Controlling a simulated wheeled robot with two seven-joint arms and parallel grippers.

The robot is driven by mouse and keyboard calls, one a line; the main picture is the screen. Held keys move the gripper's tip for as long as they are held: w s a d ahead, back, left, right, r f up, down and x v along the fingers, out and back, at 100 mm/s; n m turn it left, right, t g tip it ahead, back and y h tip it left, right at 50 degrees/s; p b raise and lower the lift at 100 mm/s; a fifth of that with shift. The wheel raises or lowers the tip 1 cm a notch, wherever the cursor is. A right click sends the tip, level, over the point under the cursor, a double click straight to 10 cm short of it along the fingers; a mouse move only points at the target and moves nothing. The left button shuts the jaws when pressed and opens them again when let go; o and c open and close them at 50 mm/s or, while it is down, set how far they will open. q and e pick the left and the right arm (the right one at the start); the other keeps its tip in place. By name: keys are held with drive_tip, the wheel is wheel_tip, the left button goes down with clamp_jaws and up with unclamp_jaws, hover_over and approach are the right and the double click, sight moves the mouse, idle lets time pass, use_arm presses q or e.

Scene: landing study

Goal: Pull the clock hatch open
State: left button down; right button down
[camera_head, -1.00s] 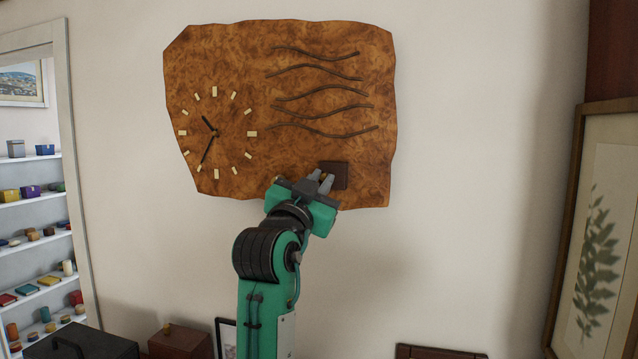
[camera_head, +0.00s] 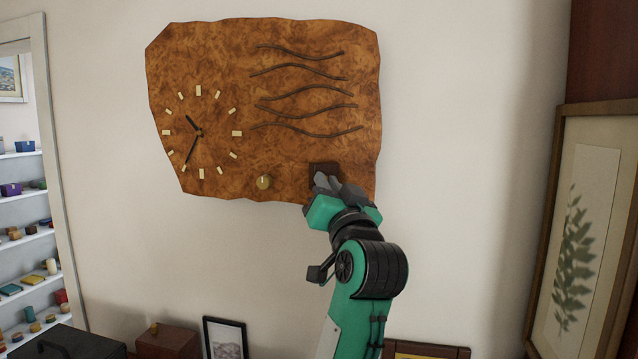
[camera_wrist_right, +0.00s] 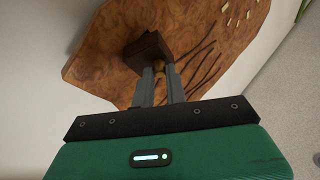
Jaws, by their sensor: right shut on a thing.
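The clock (camera_head: 215,110) is a burl-wood slab on the wall with a dial and wavy dark strips; its wood also shows in the wrist view (camera_wrist_right: 100,70). The clock hatch (camera_head: 322,169) is a small dark brown square at its lower right. In the wrist view the hatch (camera_wrist_right: 146,47) looks like a thick dark block. My right gripper (camera_head: 325,183) is in front of it. In the wrist view its fingers (camera_wrist_right: 159,78) are shut on a small brass knob (camera_wrist_right: 159,67) at the hatch. I cannot tell whether the hatch is ajar. My left gripper is out of view.
A framed leaf picture (camera_head: 580,230) hangs at the right. Shelves (camera_head: 30,230) with small boxes stand at the left. A wooden box (camera_head: 168,341) and a small frame (camera_head: 226,338) are below.

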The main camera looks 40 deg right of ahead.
sight(367, 184)
drive_tip(key=y, duration=0.1)
drive_tip(key=d+n+y, duration=0.1)
drive_tip(key=y, duration=0.1)
drive_tip(key=s+n+t+y, duration=0.1)
drive_tip(key=shift+d+f+b, duration=0.1)
drive_tip(key=shift+d+b, duration=0.15)
drive_tip(key=shift+b, duration=0.1)
drive_tip(key=y, duration=0.1)
drive_tip(key=n+y, duration=0.1)
drive_tip(key=d+n+y+b, duration=0.1)
drive_tip(key=shift+s+f+y, duration=0.1)
drive_tip(key=shift+s+y, duration=0.15)
drive_tip(key=shift+y, duration=0.05)
drive_tip(key=shift+s+d+n+g+y+b, duration=0.1)
drive_tip(key=shift+d+n+g+y+b, duration=1.05)
drive_tip(key=shift+y, duration=1.3)
drive_tip(key=shift+s+d+n+g+y+b, duration=0.1)
drive_tip(key=shift+d+n+g+y+b, duration=0.4)
drive_tip(key=shift+n+y+b, duration=1.6)
drive_tip(key=shift+d+n+g+y+b, duration=0.85)
drive_tip(key=shift+y+b, duration=0.3)
drive_tip(key=shift+y, duration=1.7)
drive_tip(key=c, duration=1.6)
unclamp_jaws()
drive_tip(key=shift+w, duration=0.1)
drive_tip(key=shift+c, duration=0.2)
